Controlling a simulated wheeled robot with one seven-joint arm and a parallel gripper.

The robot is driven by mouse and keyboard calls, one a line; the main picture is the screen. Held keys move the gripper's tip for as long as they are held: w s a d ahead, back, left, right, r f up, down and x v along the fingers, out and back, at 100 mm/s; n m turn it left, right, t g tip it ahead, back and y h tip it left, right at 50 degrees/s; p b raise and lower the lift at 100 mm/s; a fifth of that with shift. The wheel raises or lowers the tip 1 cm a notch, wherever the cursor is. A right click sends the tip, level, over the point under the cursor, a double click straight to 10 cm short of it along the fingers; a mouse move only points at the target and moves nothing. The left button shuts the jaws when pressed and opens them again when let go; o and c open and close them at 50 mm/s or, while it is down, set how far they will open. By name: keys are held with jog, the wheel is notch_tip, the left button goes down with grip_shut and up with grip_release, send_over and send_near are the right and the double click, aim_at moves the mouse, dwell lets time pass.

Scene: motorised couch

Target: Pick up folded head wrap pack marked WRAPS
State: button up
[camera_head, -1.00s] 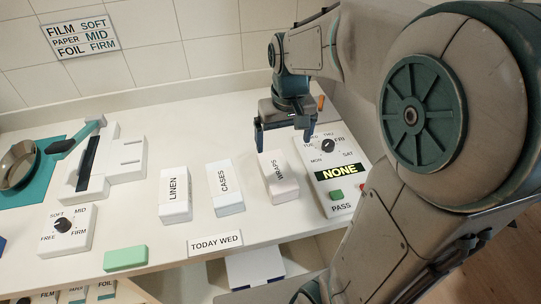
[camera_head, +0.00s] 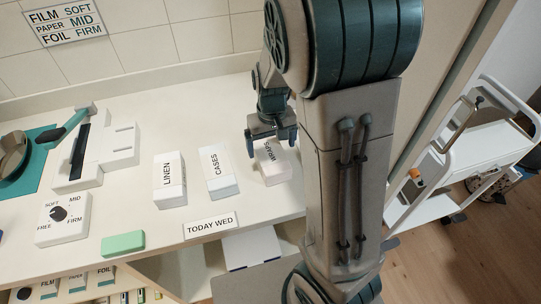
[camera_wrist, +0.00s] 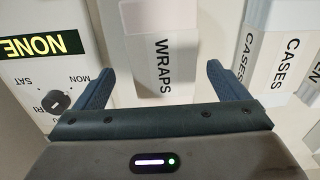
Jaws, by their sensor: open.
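The WRAPS pack (camera_head: 271,168) is a pale white-grey block standing on the counter, right of the CASES pack. In the head view my arm hides its right side. In the wrist view the WRAPS pack (camera_wrist: 160,50) lies ahead, between the lines of my two fingers. My gripper (camera_head: 271,148) is above and just behind the pack in the head view. In the wrist view my gripper (camera_wrist: 155,85) is open, with nothing between its fingers.
The CASES pack (camera_head: 217,172) and LINEN pack (camera_head: 170,180) stand to the left. A dial box reading NONE (camera_wrist: 35,60) is on the pack's other side. A TODAY WED sign (camera_head: 210,225) and green block (camera_head: 123,243) lie in front. A trolley (camera_head: 460,150) stands at right.

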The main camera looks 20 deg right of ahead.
aim_at(270, 152)
jog(key=shift+w+a+f, duration=0.1)
jog(key=shift+a+f, duration=0.1)
jog(key=shift+f, duration=1.7)
jog(key=shift+c, duration=0.3)
jog(key=c, duration=1.1)
jog(key=shift+r, duration=0.1)
